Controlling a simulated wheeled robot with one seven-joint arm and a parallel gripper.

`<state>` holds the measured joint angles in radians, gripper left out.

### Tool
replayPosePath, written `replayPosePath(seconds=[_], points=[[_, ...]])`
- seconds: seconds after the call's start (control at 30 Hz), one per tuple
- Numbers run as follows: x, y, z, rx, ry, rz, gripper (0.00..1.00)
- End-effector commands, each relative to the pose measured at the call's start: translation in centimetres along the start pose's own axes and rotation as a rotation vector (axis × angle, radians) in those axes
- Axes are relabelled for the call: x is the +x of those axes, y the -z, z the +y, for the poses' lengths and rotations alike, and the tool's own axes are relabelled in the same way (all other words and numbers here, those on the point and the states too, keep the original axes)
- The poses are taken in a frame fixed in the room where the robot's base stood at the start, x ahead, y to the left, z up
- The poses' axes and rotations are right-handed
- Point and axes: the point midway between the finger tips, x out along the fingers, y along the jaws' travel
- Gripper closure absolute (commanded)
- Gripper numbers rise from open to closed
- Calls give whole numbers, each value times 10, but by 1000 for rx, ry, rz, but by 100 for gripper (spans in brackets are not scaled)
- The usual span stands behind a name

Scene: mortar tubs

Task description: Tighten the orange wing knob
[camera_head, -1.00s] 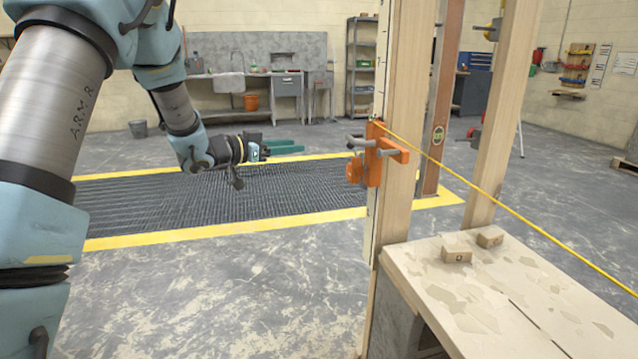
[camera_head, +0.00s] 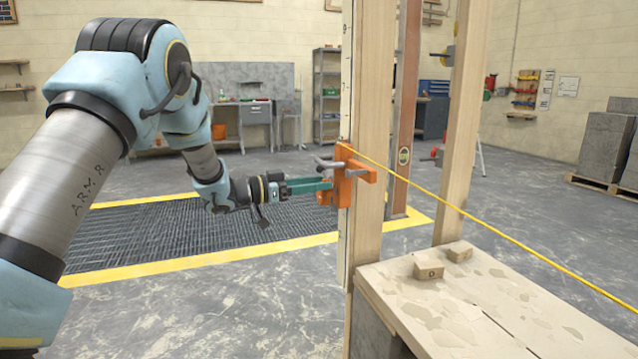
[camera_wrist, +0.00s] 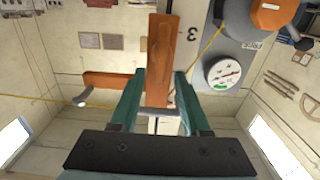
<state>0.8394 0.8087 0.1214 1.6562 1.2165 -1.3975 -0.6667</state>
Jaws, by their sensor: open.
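An orange clamp (camera_head: 345,176) with grey cross-bars is fixed to the upright wooden post (camera_head: 371,120) in the head view. The orange wing knob (camera_head: 326,197) appears low on its left side, partly hidden by my fingers. My gripper (camera_head: 327,185) has its teal fingers open at the clamp's left side. In the wrist view, an orange bar (camera_wrist: 159,60) lies between the open fingers (camera_wrist: 158,78); I cannot tell whether it is the knob's wing or whether the fingers touch it. A faceted orange piece (camera_wrist: 275,14) shows at the top right.
A round dial gauge (camera_wrist: 222,72) is right of the fingers in the wrist view. A yellow string (camera_head: 480,220) runs from the clamp across the bench (camera_head: 470,310), which carries two small blocks. A floor grating (camera_head: 150,235) lies behind my arm.

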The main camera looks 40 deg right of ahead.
Motion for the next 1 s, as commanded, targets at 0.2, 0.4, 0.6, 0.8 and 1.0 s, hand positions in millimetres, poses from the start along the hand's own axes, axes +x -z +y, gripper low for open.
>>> replayPosePath(seconds=[0.2, 0.4, 0.6, 0.8, 1.0], points=[[9, 0, 0, 0, -1, 0, 54], [9, 0, 0, 0, 0, 0, 54], [9, 0, 0, 0, 0, 0, 76], [9, 0, 0, 0, 0, 0, 99], [9, 0, 0, 0, 0, 0, 100]])
